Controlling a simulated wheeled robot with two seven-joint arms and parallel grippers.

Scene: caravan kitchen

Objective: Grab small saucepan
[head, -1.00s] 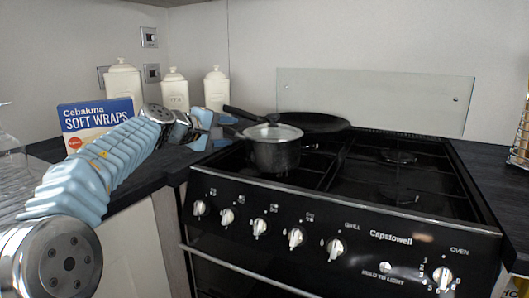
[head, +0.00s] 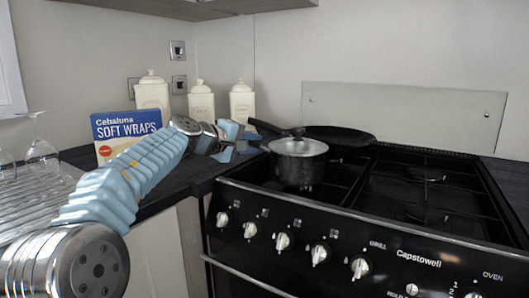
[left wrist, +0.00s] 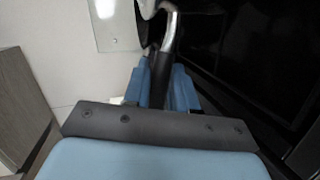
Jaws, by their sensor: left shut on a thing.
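The small saucepan (head: 298,170) is dark with a pale lid and sits on the left part of the black hob. Its handle points left to my left gripper (head: 243,142). In the left wrist view, the blue fingers of my left gripper (left wrist: 162,88) are shut around the dark handle (left wrist: 160,68), with a bright metal part beyond them. The fingers hide part of the handle. My right gripper is in neither view.
A black frying pan (head: 340,136) is close behind the saucepan, its handle pointing left. White canisters (head: 202,103) and a soft wraps box (head: 124,128) stand behind my left arm. Glasses (head: 40,155) stand at the far left. The hob's right side (head: 425,195) is clear.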

